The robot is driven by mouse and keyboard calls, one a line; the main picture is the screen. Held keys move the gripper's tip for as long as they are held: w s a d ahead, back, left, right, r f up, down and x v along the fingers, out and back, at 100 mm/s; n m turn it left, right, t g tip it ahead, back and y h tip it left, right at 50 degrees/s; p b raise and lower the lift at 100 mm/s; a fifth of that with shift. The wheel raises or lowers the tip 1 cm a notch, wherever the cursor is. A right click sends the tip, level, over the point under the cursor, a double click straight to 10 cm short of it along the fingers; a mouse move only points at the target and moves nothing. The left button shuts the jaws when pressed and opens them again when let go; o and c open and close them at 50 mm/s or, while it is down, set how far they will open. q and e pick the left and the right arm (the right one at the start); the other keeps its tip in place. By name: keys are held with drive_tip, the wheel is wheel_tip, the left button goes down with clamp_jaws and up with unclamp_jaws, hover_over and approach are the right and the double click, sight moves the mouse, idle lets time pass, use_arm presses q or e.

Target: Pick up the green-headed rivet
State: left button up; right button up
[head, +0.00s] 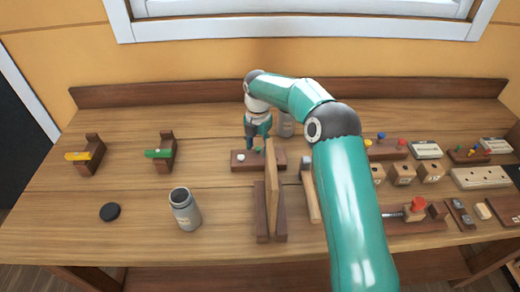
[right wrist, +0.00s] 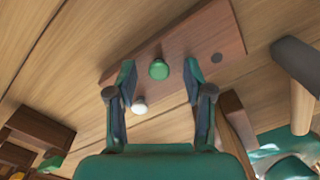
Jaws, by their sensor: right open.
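The green-headed rivet (right wrist: 158,69) stands in a dark wooden block (right wrist: 205,42), with its round head up in the right wrist view. A white-headed rivet (right wrist: 139,105) stands beside it in the same block. My right gripper (right wrist: 160,82) is open and empty, with the green head between and just beyond its two fingertips in that view. In the head view, my right gripper (head: 258,137) points down over the block (head: 270,164), and I cannot clearly tell the green head from the green fingers there. My left gripper is not in view.
An upright wooden board (head: 272,185) in a stand is close in front of the block. A grey canister (head: 285,125) stands just behind the gripper. An open grey jar (head: 185,211) and a black lid (head: 110,211) are at the left. Several blocks and fittings crowd the right side.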

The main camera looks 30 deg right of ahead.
drive_tip(key=shift+f, duration=0.35)
clamp_jaws()
drive_tip(key=shift+r, duration=0.2)
drive_tip(key=shift+r, duration=0.6)
wheel_tip(320, 180, up, 10)
wheel_tip(320, 180, up, 9)
drive_tip(key=p, duration=0.4)
hover_over(258, 149)
drive_tip(key=shift+f, duration=0.2)
